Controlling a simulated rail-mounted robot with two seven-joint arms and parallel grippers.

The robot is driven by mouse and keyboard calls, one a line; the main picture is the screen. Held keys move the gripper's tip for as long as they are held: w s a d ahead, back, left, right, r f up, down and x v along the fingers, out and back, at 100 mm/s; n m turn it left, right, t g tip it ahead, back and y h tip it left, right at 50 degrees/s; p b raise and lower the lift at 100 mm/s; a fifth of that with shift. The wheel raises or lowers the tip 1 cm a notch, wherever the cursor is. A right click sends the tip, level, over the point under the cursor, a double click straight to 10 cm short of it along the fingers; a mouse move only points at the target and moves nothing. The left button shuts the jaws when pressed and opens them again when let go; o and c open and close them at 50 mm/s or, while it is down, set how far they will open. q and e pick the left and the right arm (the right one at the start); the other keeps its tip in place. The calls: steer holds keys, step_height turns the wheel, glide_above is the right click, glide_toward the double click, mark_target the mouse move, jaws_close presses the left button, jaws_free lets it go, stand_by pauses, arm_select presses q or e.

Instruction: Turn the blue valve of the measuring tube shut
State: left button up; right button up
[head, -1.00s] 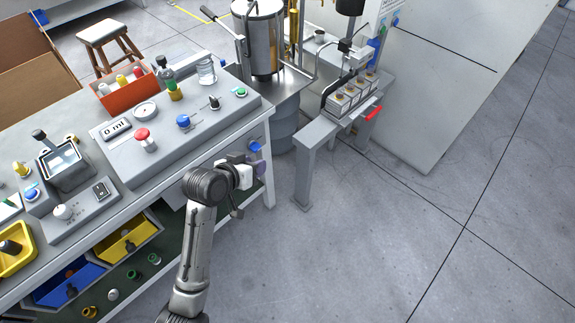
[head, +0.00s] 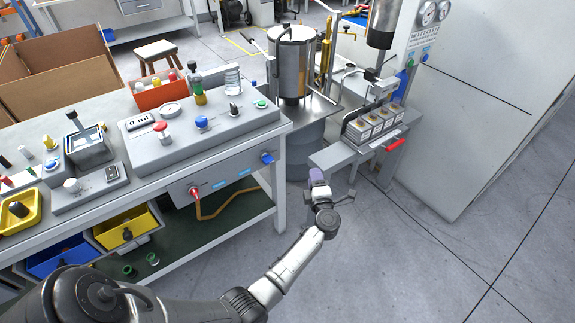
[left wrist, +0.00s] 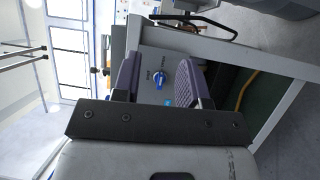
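A blue valve knob (head: 267,158) sits at the right end of the bench's front panel. In the left wrist view the blue knob (left wrist: 159,80) shows beyond and between my fingers, with small markings around it. I cannot make out a measuring tube joined to it. My left gripper (head: 318,176) has purple finger pads and is in front of the bench, to the right of the knob in the head view. Its fingers are apart with nothing between them, and they do not touch the knob. My right gripper is not in view.
Another blue knob (head: 201,123) is on the console above. A steel stand with a red handle (head: 396,144) stands behind my left gripper. The floor at the right is clear.

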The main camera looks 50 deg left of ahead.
mark_target(270, 161)
arm_select(q)
steer(key=s+a+f+n+g+y, duration=0.1)
steer(key=s+a+n+g, duration=0.1)
steer(key=s+n+g, duration=0.5)
steer(key=shift+m+g, duration=0.6)
steer(key=shift+g, duration=0.2)
steer(key=a+b, duration=0.4)
steer(key=a, duration=1)
steer(key=shift+f, duration=0.1)
jaws_close()
